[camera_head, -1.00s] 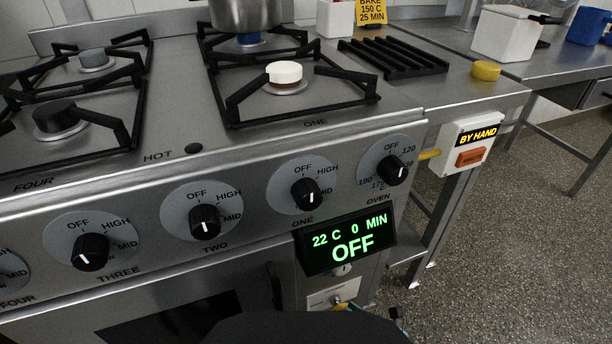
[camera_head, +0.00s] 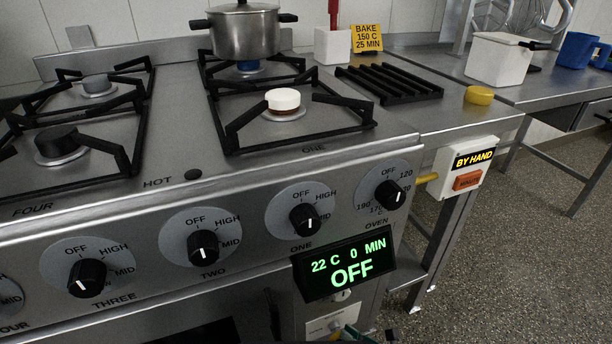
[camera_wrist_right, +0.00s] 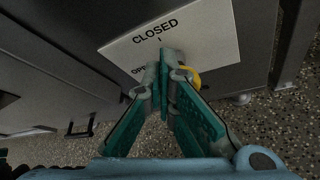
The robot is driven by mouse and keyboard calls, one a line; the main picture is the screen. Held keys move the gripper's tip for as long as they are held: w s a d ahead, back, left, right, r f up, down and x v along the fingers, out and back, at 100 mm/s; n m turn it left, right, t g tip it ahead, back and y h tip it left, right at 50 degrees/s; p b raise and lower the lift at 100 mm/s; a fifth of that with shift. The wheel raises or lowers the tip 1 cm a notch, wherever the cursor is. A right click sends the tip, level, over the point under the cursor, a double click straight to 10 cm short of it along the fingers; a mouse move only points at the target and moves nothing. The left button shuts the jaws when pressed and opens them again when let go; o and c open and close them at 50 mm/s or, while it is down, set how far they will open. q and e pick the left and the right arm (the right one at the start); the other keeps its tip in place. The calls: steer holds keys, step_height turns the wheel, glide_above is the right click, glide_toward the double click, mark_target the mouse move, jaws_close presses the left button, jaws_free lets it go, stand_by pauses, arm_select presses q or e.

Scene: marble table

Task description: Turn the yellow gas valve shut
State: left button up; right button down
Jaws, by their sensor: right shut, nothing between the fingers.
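The yellow gas valve shows as a curved yellow piece (camera_wrist_right: 190,75) in the right wrist view, just right of my fingertips and in front of a white plate (camera_wrist_right: 205,45) lettered CLOSED, with a second word partly hidden. My right gripper (camera_wrist_right: 166,74) is shut, its teal fingers together and empty, close to the yellow piece. I cannot tell if they touch. In the head view the plate (camera_head: 318,326) is at the bottom edge below the oven display, and a bit of my gripper (camera_head: 352,334) shows there. Most of the valve is hidden. My left gripper is out of view.
The steel stove front (camera_head: 150,220) with several black knobs and the green OFF display (camera_head: 345,268) overhangs the plate. A white BY HAND box (camera_head: 467,168) is to the right. A pot (camera_head: 245,35) stands on a back burner. Speckled floor (camera_head: 520,250) is open at right.

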steer(key=shift+d+f, duration=0.1)
steer(key=shift+d, duration=0.05)
steer(key=shift+w+d+f, duration=0.25)
steer(key=shift+w+d, duration=0.05)
steer(key=shift+d, duration=0.4)
steer(key=shift+w+d+f, duration=0.15)
steer(key=shift+d+f, duration=0.15)
steer(key=shift+d, duration=0.05)
steer(key=shift+d+f, duration=0.15)
steer(key=shift+f, duration=0.1)
stand_by(0.3)
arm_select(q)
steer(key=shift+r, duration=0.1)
arm_select(e)
steer(key=shift+w+r, duration=0.1)
arm_select(q)
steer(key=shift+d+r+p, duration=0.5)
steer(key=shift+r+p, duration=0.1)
steer(key=shift+p, duration=0.1)
arm_select(e)
steer(key=s+d, duration=0.2)
steer(key=s, duration=0.3)
steer(key=shift+s+d+r, duration=0.15)
steer(key=shift+s+d, duration=0.1)
steer(key=shift+d, duration=0.15)
